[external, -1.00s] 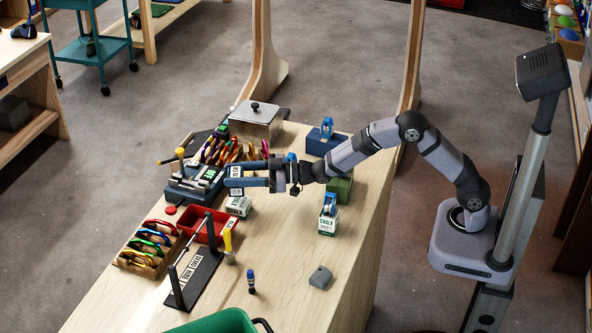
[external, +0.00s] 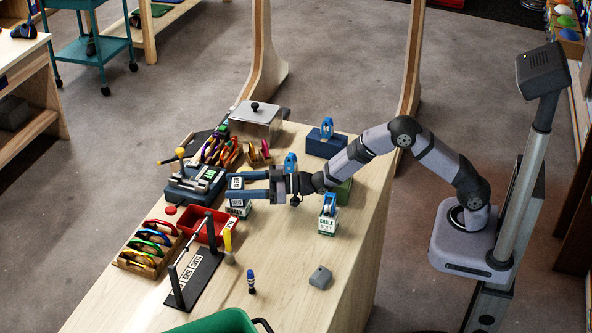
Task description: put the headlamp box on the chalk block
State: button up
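The fingers look spread, with a gap beside the box. The near finger hides the lower part of the box and the seam with the chalk block.
Another chalk block (external: 327,225) with a blue item on top stands to the right. A red tray (external: 213,232) and a black stand (external: 196,277) lie in front.

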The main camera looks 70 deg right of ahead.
jog(key=shift+o, duration=0.6)
jog(key=shift+r, duration=0.25)
jog(key=b+v, duration=0.2)
jog(key=v, duration=0.5)
jog(key=shift+s, duration=0.3)
